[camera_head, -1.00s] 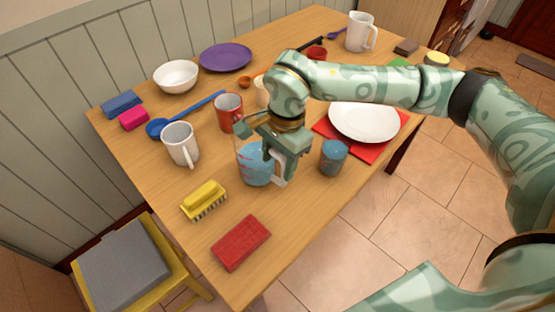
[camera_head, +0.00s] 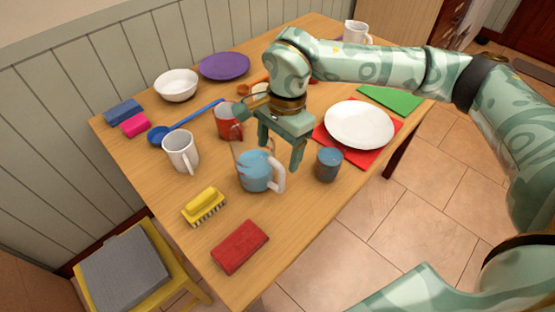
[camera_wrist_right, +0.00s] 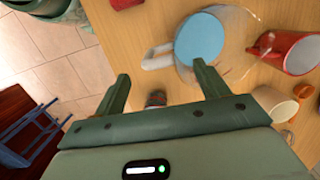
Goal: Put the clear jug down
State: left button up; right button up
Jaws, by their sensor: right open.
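The clear jug (camera_head: 254,172), with light blue in its lower part and a pale handle, stands upright on the wooden table (camera_head: 170,215). Its handle (camera_head: 279,178) points to the right in the head view. The jug (camera_wrist_right: 203,36) also shows at the top middle of the right wrist view. My right gripper (camera_head: 281,153) is open and empty, just behind and above the jug, apart from its handle. Its two fingers (camera_wrist_right: 160,72) show spread in the right wrist view, with nothing between them. My left gripper is in no view.
A blue cup (camera_head: 328,164) stands right of the jug, a red mug (camera_head: 227,122) behind it and a white mug (camera_head: 181,150) to its left. A yellow brush (camera_head: 203,205) and red block (camera_head: 240,246) lie in front. A white plate (camera_head: 358,124) is at right.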

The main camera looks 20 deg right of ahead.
notch_tip(320, 180, up, 6)
jog(key=p, duration=0.1)
jog(key=shift+d, duration=0.45)
jog(key=shift+w, duration=0.1)
